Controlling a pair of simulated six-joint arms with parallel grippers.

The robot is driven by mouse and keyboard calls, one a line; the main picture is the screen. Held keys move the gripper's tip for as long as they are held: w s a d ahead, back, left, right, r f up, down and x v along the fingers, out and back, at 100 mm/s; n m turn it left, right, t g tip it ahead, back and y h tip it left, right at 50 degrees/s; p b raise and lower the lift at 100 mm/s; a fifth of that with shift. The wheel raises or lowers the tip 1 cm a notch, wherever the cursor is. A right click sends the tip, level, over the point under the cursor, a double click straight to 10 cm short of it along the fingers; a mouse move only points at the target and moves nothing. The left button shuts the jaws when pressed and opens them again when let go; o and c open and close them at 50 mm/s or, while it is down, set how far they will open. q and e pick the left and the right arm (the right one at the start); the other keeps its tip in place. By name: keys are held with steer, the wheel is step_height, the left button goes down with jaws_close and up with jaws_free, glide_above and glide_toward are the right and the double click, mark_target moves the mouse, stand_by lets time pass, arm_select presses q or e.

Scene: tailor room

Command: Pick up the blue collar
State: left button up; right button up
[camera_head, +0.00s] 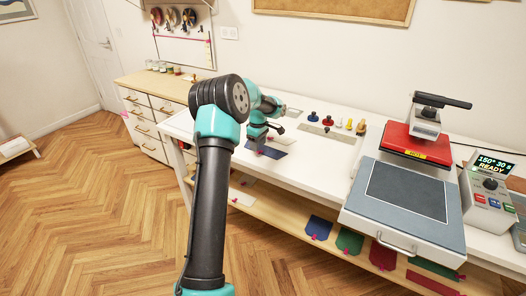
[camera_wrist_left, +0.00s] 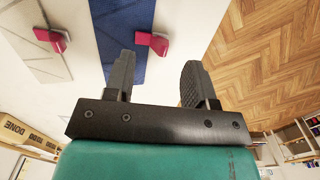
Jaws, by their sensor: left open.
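The blue collar (camera_head: 281,148) lies flat on the white table near its front edge, partly hidden by my left gripper (camera_head: 261,139). In the left wrist view the blue collar (camera_wrist_left: 115,22) shows as a blue strip with a pink-red tab on its right edge. My left gripper (camera_wrist_left: 158,65) is open there, with nothing held between its fingers. My right gripper is not in view.
A pale collar (camera_wrist_left: 25,50) with a red tab lies beside the blue one. A red heat press (camera_head: 415,145) stands at the right. A lower shelf (camera_head: 265,222) holds several colored pieces.

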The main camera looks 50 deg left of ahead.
arm_select(q)
steer(key=shift+f, duration=1.6)
steer(key=shift+w, duration=0.1)
jaws_close()
steer(key=shift+r, duration=1.75)
steer(key=s+d+r, duration=0.1)
steer(key=s+d, duration=0.9)
steer(key=d, duration=0.2)
steer(key=shift+s+d+r, duration=0.15)
steer(key=shift+r, duration=0.1)
